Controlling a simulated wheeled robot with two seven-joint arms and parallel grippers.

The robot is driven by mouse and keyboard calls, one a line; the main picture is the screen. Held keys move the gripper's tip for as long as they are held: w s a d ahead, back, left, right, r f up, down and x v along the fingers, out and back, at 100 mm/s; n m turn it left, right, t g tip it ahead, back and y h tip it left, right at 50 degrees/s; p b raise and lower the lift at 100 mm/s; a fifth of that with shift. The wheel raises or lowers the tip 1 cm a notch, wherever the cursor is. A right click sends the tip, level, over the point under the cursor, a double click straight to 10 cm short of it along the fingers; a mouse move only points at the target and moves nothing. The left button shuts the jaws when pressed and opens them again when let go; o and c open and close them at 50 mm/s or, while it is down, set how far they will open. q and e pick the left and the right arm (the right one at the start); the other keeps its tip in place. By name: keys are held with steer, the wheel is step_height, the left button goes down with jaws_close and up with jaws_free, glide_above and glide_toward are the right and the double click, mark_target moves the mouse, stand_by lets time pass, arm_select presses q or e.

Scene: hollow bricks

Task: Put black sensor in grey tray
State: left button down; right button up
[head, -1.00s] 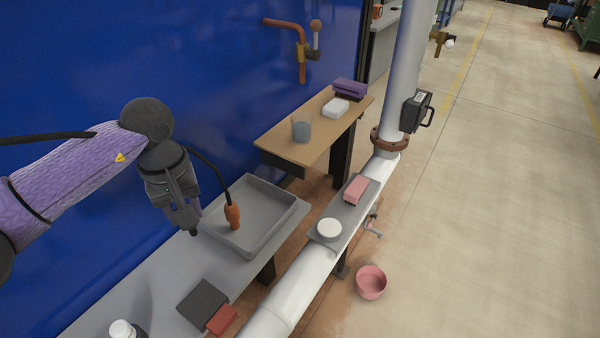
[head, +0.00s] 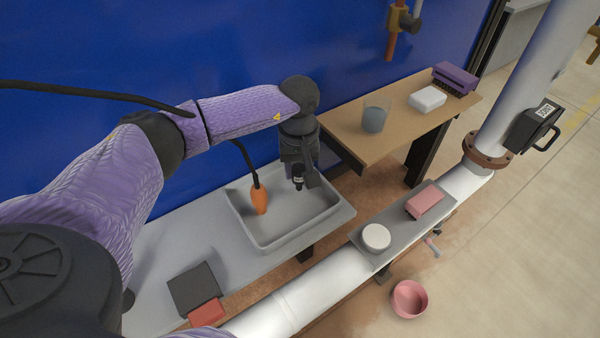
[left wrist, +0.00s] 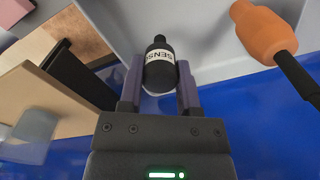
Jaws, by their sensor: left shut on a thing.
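The black sensor (left wrist: 160,62), with a white band lettered "SENS", is held between the fingers of my left gripper (left wrist: 160,85) in the left wrist view. In the head view the left gripper (head: 300,178) points down over the back right part of the grey tray (head: 292,238), and the small dark sensor (head: 298,183) shows at its fingertips. I cannot tell whether the sensor touches the tray floor. An orange tool with a black cord (head: 260,199) is in the left part of the tray. My right gripper is not in view.
A dark box and a red block (head: 207,312) lie on the grey bench left of the tray. A wooden table (head: 385,140) with a grey cup (head: 375,115) and a white block stands behind right. A pipe with a plate carrying a white disc (head: 376,238) runs in front.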

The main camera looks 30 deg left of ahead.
mark_target(299, 167)
arm_select(q)
steer(key=shift+f, duration=0.55)
steer(key=shift+r, duration=0.1)
steer(key=shift+c, duration=1.9)
jaws_free()
steer(key=shift+o, duration=0.4)
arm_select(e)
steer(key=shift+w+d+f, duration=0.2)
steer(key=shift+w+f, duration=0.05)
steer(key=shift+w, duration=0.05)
arm_select(q)
steer(key=shift+r, duration=0.1)
step_height(299, 167, up, 12)
steer(key=p, duration=0.3)
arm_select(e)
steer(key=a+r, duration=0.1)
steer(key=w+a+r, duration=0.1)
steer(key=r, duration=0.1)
